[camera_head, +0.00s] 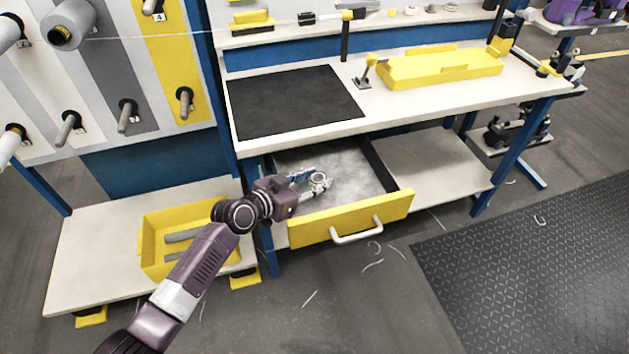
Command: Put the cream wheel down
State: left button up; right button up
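My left gripper (313,184) reaches in from the left over the open drawer (400,204), close above its grey floor or at it. A small pale ring-shaped thing, which looks like the cream wheel (320,179), is at its fingertips. At this size I cannot tell whether the fingers grip it or whether it touches the drawer floor. A small blue part shows beside the fingers. My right gripper is not in view.
The drawer has a yellow front with a pale handle and sits under a workbench with a black mat (295,100) and a yellow tray (440,68). A yellow bin (149,235) stands on the low shelf at left. The drawer's right part is clear.

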pick_arm(q)
jog(key=o, duration=0.4)
jog(key=shift+s+f, duration=0.25)
jog(key=shift+f, duration=0.25)
jog(key=shift+s+f, duration=0.2)
jog(key=shift+f, duration=0.25)
jog(key=shift+o, duration=0.2)
jog(key=shift+r+p, duration=0.4)
jog(key=shift+w+r+p, duration=0.1)
jog(key=shift+r+p, duration=0.3)
jog(key=shift+p, duration=0.05)
jog(key=v, duration=1)
jog(key=shift+w+a+r, duration=0.1)
jog(key=shift+a+r, duration=0.1)
jog(key=shift+s+a+r, duration=0.4)
jog(key=shift+s+r, duration=0.05)
jog(key=shift+s, duration=0.05)
